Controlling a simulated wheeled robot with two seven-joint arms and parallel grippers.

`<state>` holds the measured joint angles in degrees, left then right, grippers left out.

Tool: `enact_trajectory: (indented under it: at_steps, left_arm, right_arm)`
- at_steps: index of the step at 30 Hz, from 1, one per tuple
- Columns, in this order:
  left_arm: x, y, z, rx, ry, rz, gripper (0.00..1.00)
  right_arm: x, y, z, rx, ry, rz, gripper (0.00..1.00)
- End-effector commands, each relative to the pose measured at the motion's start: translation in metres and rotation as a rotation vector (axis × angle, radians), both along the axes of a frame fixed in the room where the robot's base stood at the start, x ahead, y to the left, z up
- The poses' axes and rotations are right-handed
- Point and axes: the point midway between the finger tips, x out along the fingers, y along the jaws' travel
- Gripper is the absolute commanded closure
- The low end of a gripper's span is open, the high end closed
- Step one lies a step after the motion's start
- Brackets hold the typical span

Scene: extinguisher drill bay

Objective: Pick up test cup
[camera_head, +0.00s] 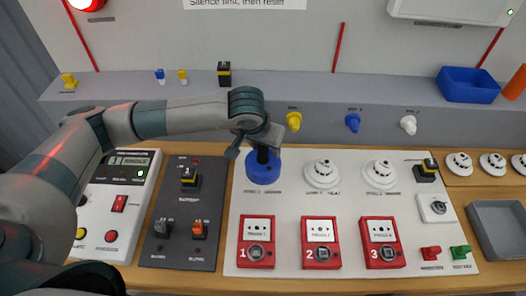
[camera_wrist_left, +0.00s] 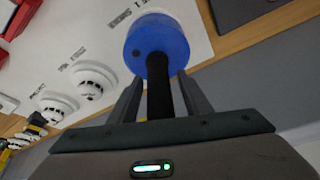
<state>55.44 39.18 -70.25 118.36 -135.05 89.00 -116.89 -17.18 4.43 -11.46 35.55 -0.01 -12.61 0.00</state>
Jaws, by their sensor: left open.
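The test cup appears to be the blue round cup (camera_head: 263,170) with a black upright handle, standing on the white panel at the left of a row with two white detectors. In the left wrist view the blue cup (camera_wrist_left: 157,38) shows at the top, its black handle running down between my fingers. My left gripper (camera_head: 258,143) is open around the handle, with a finger on each side and a visible gap. What lies under the cup is hidden. My right gripper is in neither view.
White detectors (camera_head: 322,174) (camera_head: 380,174) stand right of the cup. Red call points (camera_head: 257,242) line the panel's front. A dark battery panel (camera_head: 183,215) and white control box (camera_head: 115,205) lie left. A blue bin (camera_head: 468,84) sits on the back ledge; a grey tray (camera_head: 500,225) is right.

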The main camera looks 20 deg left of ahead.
Motion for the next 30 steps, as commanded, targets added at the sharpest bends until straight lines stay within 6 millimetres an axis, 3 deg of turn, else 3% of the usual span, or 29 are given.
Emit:
enact_trajectory:
  at_steps: [14,15,20,21,30]
  left_arm:
    - [0.0007,-0.0001,-0.0023,0.000,0.000,0.000,0.56]
    - [0.0007,-0.0001,-0.0023,0.000,0.000,0.000,0.58]
    - [0.0007,0.0000,-0.0022,0.000,0.000,0.000,0.96]
    - [0.0007,0.0000,-0.0022,0.000,0.000,0.000,1.00]
    - [0.0012,-0.0001,-0.0011,0.000,-0.002,0.000,1.00]
  right_arm:
    - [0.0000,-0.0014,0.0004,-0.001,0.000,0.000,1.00]
    - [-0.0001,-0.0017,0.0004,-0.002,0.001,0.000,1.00]
    - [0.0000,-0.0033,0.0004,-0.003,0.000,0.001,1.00]
    - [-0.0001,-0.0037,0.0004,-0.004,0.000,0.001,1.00]
    - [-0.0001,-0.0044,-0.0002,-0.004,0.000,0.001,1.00]
